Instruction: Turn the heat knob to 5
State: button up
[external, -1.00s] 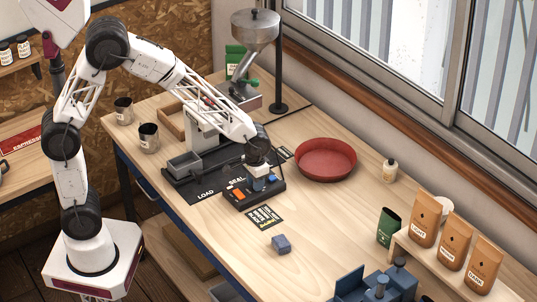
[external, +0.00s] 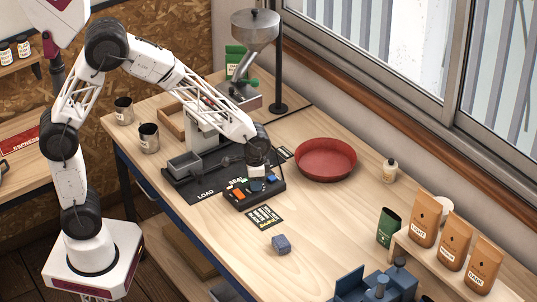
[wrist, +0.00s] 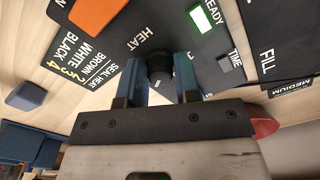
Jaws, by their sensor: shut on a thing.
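The black heat knob (wrist: 158,66) sits on the dark control panel beside the printed word HEAT in the wrist view. My gripper (wrist: 162,78) is shut on the knob, with one blue finger on each side of it. A small pale mark shows on the near side of the knob; the setting it points to cannot be read. In the external view, my gripper (external: 257,184) is down at the control panel (external: 236,204) and hides the knob.
The panel has an orange switch (external: 238,194) and a lit green READY window (wrist: 202,22). A seal heat card (external: 264,217) lists brown, white and black. A blue block (external: 281,244) and a red round tray (external: 326,174) stand apart on the table.

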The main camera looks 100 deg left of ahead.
jog(key=o, duration=0.9)
jog(key=shift+r, duration=0.1)
jog(key=shift+r, duration=3.8)
